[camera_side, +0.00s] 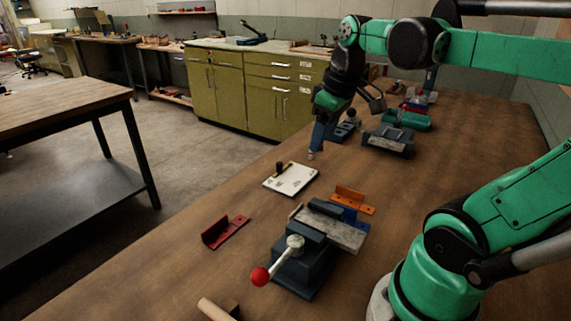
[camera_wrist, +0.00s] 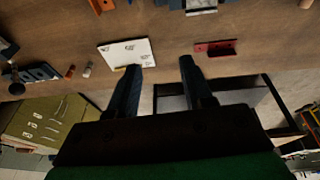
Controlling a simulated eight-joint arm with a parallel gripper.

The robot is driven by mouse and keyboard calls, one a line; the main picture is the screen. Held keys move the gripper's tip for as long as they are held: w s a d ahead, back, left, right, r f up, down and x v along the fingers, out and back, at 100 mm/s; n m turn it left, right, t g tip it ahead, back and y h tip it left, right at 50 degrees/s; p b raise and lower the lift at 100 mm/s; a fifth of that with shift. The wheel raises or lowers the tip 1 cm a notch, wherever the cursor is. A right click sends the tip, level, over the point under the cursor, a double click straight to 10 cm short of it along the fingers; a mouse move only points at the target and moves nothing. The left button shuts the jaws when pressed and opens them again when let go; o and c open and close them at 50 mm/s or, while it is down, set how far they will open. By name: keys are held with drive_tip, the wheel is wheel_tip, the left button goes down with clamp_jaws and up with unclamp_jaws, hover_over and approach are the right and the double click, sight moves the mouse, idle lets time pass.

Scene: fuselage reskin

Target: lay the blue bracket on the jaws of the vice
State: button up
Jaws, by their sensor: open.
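The blue bracket (camera_side: 356,219) lies on the bench at the far side of the vice, in the side view. The vice hides much of it. The vice (camera_side: 308,254) is dark grey with a light metal slide and a red-knobbed handle; nothing lies on its jaws. In the wrist view part of the vice (camera_wrist: 201,8) shows at the top edge. My gripper (camera_side: 315,150) points down above the bench, beyond the white pad and away from the blue bracket. In the wrist view my gripper (camera_wrist: 160,63) has its two fingers wide apart with nothing between them.
An orange bracket (camera_side: 354,199) stands close behind the blue one. A red bracket (camera_side: 225,232) lies left of the vice. A white pad (camera_side: 290,180) lies between vice and gripper. A wooden cylinder (camera_side: 214,310) is at the front. Grey and green tools (camera_side: 388,141) stand farther back.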

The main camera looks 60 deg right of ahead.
drive_tip(key=s+d+g+y, duration=0.2)
drive_tip(key=s+d, duration=0.3)
drive_tip(key=d, duration=0.2)
approach(350, 216)
drive_tip(key=shift+w+f+n, duration=0.3)
drive_tip(key=shift+w+f, duration=0.15)
drive_tip(key=shift+f, duration=0.1)
drive_tip(key=shift+w+a+f, duration=0.1)
drive_tip(key=shift+a+f, duration=0.05)
drive_tip(key=shift+f, duration=0.95)
drive_tip(key=shift+a+f, duration=0.2)
drive_tip(key=shift+f, duration=0.85)
drive_tip(key=shift+w+a+f, duration=0.1)
drive_tip(key=shift+a+f, duration=0.05)
drive_tip(key=shift+f, duration=0.95)
clamp_jaws()
